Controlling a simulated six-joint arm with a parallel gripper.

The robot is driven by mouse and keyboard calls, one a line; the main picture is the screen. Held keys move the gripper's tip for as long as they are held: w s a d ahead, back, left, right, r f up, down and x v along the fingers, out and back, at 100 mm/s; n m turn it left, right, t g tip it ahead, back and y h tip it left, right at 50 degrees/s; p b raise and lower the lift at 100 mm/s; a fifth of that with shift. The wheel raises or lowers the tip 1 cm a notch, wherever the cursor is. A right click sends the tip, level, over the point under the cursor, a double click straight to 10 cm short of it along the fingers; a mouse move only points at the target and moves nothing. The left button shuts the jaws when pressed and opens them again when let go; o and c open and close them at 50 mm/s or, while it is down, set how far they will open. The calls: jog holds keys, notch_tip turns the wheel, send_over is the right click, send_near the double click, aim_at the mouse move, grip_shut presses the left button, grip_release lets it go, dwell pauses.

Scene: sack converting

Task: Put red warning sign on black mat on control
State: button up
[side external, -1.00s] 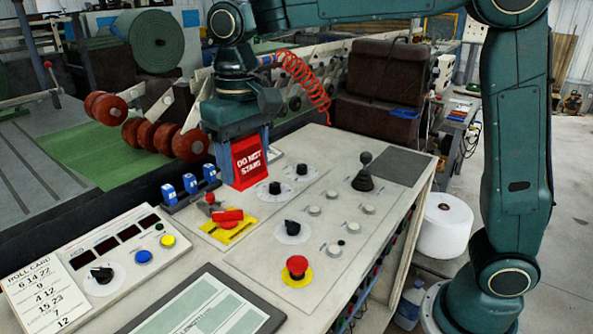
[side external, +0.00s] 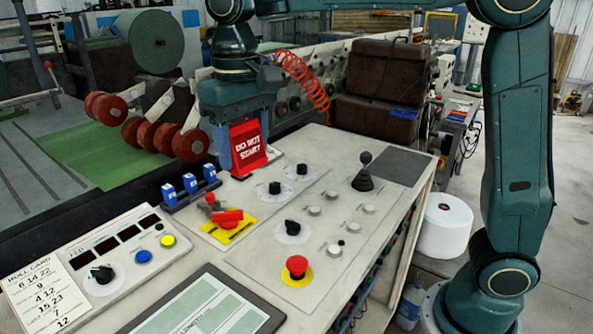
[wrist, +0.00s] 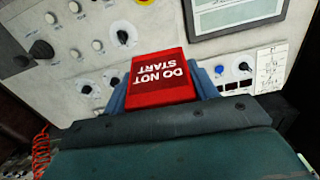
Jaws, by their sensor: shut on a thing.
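The red warning sign (side external: 248,144), lettered DO NOT START, is in my gripper (side external: 249,152). The blue fingers are shut on its two sides. The sign is close above the far left part of the control desk, roughly upright, its lettering facing the side camera. In the wrist view the sign (wrist: 158,78) sits between the fingers (wrist: 160,92), with its lettering upside down. The black mat (side external: 403,165) lies flat and bare at the far right corner of the control desk (side external: 330,262), well to the right of my gripper. I cannot make out the mat in the wrist view.
A black joystick (side external: 366,175) stands up beside the mat's near left side. Knobs, including a black one (side external: 302,169), lie between sign and mat. A blue switch rack (side external: 190,188) and a red-handled yellow plate (side external: 229,222) are near the sign.

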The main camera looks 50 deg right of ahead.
jog(key=w+d+m, duration=0.2)
jog(key=d+m, duration=0.7)
jog(key=d, duration=1.5)
jog(key=s+d+m, duration=0.4)
jog(key=s+d, duration=0.2)
jog(key=d, duration=0.5)
jog(key=s+d+m, duration=0.4)
jog(key=s+d, duration=0.2)
jog(key=d, duration=0.5)
jog(key=f, duration=1.5)
jog(key=shift+s+d+f, duration=0.1)
jog(key=shift+d+f, duration=0.1)
jog(key=shift+f, duration=0.15)
jog(key=shift+f, duration=2.1)
jog(key=shift+f, duration=0.2)
